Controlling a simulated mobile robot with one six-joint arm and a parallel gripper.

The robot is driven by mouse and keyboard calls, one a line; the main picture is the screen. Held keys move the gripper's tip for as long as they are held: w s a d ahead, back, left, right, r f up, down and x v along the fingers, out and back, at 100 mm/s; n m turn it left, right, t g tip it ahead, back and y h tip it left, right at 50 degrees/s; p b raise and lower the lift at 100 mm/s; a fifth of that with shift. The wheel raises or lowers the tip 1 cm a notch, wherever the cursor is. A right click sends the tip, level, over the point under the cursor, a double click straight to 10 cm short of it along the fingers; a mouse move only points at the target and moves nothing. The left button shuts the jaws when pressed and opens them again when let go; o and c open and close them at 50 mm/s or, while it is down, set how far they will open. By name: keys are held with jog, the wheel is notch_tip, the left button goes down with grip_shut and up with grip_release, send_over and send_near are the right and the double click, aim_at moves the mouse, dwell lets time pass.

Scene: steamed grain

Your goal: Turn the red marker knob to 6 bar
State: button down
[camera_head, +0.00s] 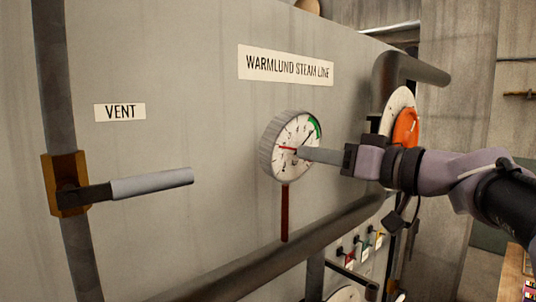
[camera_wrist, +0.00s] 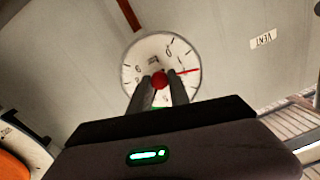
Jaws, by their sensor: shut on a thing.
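The round white gauge (camera_head: 290,135) is mounted on the grey panel, with a green band at its upper right rim in the head view. A thin red pointer (camera_head: 287,149) extends left from the middle of the dial. In the wrist view the gauge (camera_wrist: 140,52) appears turned, and the red pointer (camera_wrist: 189,72) extends right. The red marker knob (camera_wrist: 159,80) is at the dial's centre. My gripper (camera_wrist: 161,88) is shut on the knob, one finger on each side. In the head view my gripper (camera_head: 301,154) reaches in from the right and hides the knob. The dial numbers are too small to read surely.
A grey-handled vent lever (camera_head: 150,183) sticks out at the left under the VENT label (camera_head: 120,112). A thick pipe (camera_head: 270,251) runs below the gauge. An orange part (camera_head: 405,128) is behind my wrist. Small coloured valves (camera_head: 366,241) are lower right.

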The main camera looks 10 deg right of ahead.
jog(key=m+y+b, duration=0.1)
jog(key=m+b, duration=0.1)
jog(key=m, duration=0.5)
jog(key=m+y+b, duration=0.2)
jog(key=m, duration=0.5)
jog(key=f+m+t+y+b, duration=0.1)
jog(key=m+b, duration=0.2)
jog(key=m, duration=0.5)
jog(key=shift+w, duration=0.15)
dwell(0.3)
jog(key=shift+t, duration=0.3)
dwell(0.3)
jog(key=c, duration=1.2)
grip_release()
